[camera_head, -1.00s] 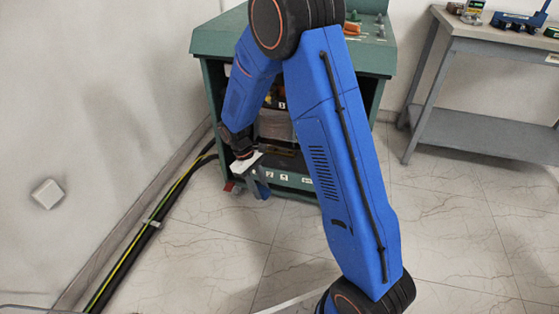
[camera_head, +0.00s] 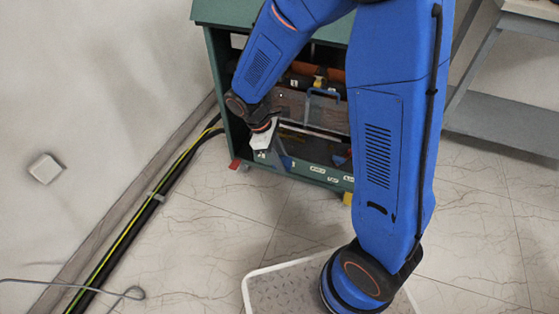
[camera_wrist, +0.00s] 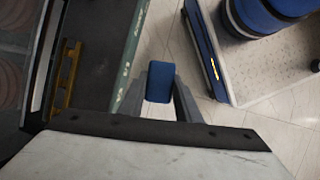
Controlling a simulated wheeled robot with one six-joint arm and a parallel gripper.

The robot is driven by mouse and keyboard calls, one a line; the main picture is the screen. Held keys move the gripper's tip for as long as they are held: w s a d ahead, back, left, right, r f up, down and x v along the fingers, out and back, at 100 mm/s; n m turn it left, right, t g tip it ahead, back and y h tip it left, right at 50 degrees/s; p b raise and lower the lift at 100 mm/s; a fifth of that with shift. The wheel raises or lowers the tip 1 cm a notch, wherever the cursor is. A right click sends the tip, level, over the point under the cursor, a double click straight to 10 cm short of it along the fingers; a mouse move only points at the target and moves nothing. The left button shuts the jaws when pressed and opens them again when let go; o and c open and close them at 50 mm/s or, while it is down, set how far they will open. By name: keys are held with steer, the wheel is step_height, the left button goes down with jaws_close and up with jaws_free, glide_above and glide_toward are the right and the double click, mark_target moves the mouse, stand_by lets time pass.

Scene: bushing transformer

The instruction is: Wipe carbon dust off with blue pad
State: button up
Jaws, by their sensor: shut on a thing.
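My gripper (camera_wrist: 159,92) is shut on a small blue pad (camera_wrist: 159,80), which sits between the two grey fingertips in the wrist view. In the head view my gripper (camera_head: 284,160) hangs low in front of the open green cabinet (camera_head: 240,130), at the left part of its lower front edge. The pad cannot be made out clearly there. I cannot make out any carbon dust in either view.
A dark cable bundle with a yellow-green line (camera_head: 150,208) runs along the wall at the left. A grey table (camera_head: 500,115) stands at the right. The cabinet holds several items, including a blue-handled case (camera_head: 322,108). Tiled floor (camera_head: 200,250) is open in front.

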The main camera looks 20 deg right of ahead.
glide_above(294, 151)
steer(key=s+a, duration=0.2)
steer(key=a, duration=0.1)
steer(key=shift+w+d+f, duration=0.15)
steer(key=shift+w+f, duration=0.05)
steer(key=shift+f, duration=0.4)
steer(key=shift+w+d+f, duration=0.45)
steer(key=shift+w, duration=0.15)
steer(key=shift+w+d+f, duration=0.4)
steer(key=shift+w, duration=0.2)
steer(key=shift+f, duration=0.4)
steer(key=shift+w+a, duration=0.65)
steer(key=shift+a, duration=0.25)
steer(key=shift+w+a, duration=0.7)
steer(key=shift+a, duration=0.25)
steer(key=shift+w+a, duration=0.65)
steer(key=shift+a, duration=0.25)
steer(key=shift+w+a+r, duration=0.1)
steer(key=shift+w+a, duration=0.5)
steer(key=shift+a, duration=0.2)
steer(key=shift+w+a, duration=0.55)
steer(key=shift+a, duration=0.2)
steer(key=shift+w+d, duration=0.1)
steer(key=shift+w+d, duration=0.45)
steer(key=shift+w, duration=0.05)
